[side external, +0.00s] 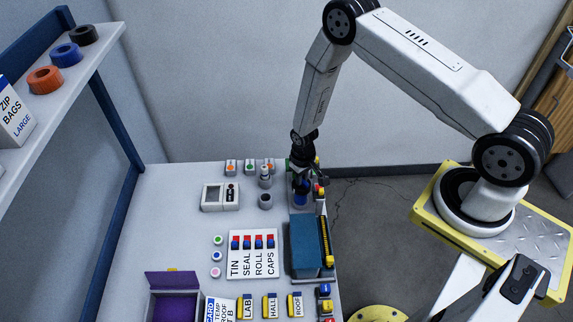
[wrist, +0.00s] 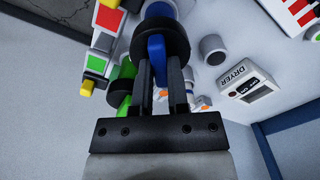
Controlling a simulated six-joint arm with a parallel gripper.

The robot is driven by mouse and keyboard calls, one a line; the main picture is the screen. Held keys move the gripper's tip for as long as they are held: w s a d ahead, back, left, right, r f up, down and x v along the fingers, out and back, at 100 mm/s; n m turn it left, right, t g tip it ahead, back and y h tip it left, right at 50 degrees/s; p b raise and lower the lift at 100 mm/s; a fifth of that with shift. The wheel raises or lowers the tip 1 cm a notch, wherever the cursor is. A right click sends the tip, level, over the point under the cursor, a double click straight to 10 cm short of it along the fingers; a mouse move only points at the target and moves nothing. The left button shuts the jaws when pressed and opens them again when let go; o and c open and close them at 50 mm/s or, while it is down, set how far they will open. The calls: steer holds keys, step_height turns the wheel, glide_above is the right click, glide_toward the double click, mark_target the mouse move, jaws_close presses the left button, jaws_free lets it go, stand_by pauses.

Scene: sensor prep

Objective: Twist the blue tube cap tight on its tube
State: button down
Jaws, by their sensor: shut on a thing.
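In the wrist view the blue cap (wrist: 156,60) shows as a blue grip between the two dark fingers of my gripper (wrist: 160,75), which is shut on it. A black disc (wrist: 176,40) surrounds the blue part, and more blue (wrist: 158,10), apparently the tube, shows beyond it. In the side external view my gripper (side external: 302,174) points down over the blue tube (side external: 301,198) at the back right of the table. The fingers and disc hide the joint between cap and tube, so I cannot tell how tight it is.
A green capped tube (wrist: 127,70) stands close beside the fingers. The dryer (side external: 220,196) and a small grey cup (side external: 265,201) stand to the left. A blue box (side external: 306,248) is in front. A purple-lined box (side external: 173,300) lies at the front left. The left tabletop is clear.

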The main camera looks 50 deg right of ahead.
steer(key=shift+m, duration=1.6)
steer(key=shift+m, duration=2)
steer(key=shift+m, duration=0.6)
steer(key=shift+c, duration=1.5)
jaws_free()
steer(key=shift+r, duration=0.1)
